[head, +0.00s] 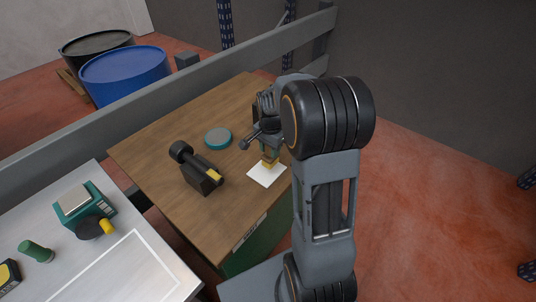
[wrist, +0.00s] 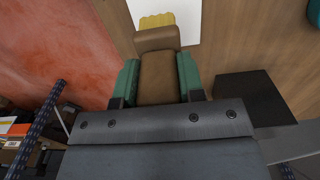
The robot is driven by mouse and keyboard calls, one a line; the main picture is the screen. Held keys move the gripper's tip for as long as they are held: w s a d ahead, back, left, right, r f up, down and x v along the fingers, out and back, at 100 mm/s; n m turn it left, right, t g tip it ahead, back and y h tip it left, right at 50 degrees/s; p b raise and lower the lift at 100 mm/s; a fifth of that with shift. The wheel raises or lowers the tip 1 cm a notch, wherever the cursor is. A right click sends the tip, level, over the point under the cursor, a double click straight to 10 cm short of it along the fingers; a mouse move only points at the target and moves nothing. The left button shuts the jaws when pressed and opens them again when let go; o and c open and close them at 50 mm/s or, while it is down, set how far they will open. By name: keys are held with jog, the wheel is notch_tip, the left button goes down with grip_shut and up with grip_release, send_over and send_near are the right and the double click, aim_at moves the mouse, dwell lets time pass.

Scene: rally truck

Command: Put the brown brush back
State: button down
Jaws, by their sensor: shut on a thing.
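The brown brush (wrist: 158,72) has a brown handle and yellow bristles. My gripper (wrist: 158,84) is shut on its handle, with a green finger on each side. In the head view my gripper (head: 269,148) is over the right part of the wooden table, and the bristles point down. A white square (head: 266,175) lies on the table top under the brush, and it also shows in the wrist view (wrist: 188,22). I cannot tell whether the bristles touch it. My arm hides part of the table behind the gripper.
On the wooden table (head: 153,136) are a teal round disc (head: 218,138) and a black tool on a dark block (head: 202,172), left of the brush. A grey rail (head: 190,88) runs behind. A pale bench (head: 122,262) with a green scale (head: 82,207) stands at left.

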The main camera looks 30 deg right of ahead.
aim_at(268, 155)
jog(key=f, duration=0.2)
jog(key=w+f, duration=0.1)
jog(key=shift+a+p, duration=0.25)
jog(key=shift+p, duration=0.05)
jog(key=shift+f, duration=0.4)
jog(key=shift+f, duration=0.15)
jog(key=shift+f, duration=0.15)
jog(key=c, duration=0.7)
grip_release()
jog(key=shift+c, duration=0.2)
